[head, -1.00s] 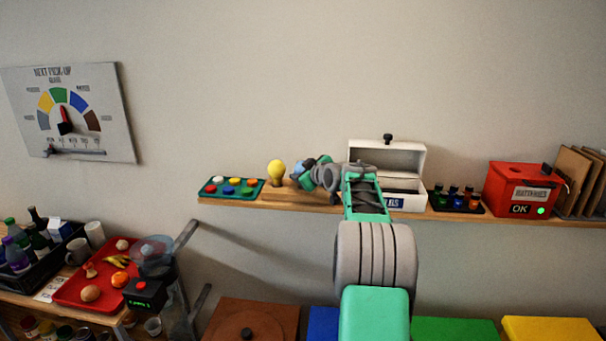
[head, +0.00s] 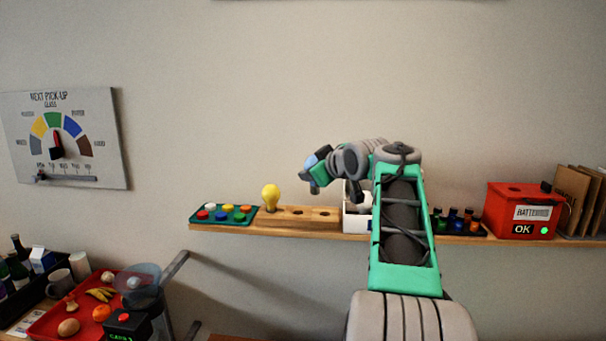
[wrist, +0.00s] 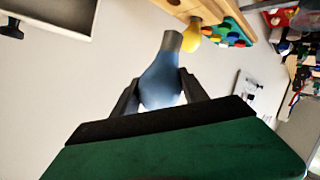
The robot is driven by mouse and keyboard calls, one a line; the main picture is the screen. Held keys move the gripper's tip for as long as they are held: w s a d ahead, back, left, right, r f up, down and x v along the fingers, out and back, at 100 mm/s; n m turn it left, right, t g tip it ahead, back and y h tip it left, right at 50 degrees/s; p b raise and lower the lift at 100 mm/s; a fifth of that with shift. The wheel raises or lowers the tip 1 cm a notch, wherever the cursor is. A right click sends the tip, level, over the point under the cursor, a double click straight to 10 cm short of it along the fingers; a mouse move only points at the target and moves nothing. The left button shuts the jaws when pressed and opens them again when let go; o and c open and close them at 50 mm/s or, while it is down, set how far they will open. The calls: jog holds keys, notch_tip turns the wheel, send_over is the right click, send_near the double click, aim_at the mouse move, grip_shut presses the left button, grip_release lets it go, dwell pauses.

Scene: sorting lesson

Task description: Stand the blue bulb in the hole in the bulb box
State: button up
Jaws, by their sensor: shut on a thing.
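The blue bulb (wrist: 160,80) is held by its glass between the two fingers of my gripper (wrist: 158,88) in the wrist view, its grey cap pointing away from the palm. In the head view my gripper (head: 313,182) is above the wooden bulb box (head: 312,222), clear of it; the bulb is hard to make out there. The box lies on the wall shelf and has two dark empty holes. A yellow bulb (head: 270,197) stands upright at its left end, and also shows in the wrist view (wrist: 192,36).
A green tray of coloured discs (head: 224,214) is left of the bulb box. A white box (head: 354,222), partly hidden by my arm, stands close on its right. The wall space above is clear.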

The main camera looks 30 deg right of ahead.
jog(key=s+d+f+m+g+h+p, duration=0.1)
jog(key=s+d+m+h+p, duration=0.2)
jog(key=d, duration=1)
jog(key=s+d+f+m+g+h+p, duration=0.1)
jog(key=s+d+f+m+h+p, duration=0.15)
jog(key=s+d, duration=0.7)
jog(key=w+d+f+b, duration=0.3)
jog(key=f+b, duration=0.3)
jog(key=shift+w+d+f+b, duration=0.3)
jog(key=shift+w+d, duration=0.1)
jog(key=shift+f+n+b, duration=0.25)
jog(key=shift+f+b, duration=1.35)
jog(key=shift+b, duration=0.1)
dwell(3.1)
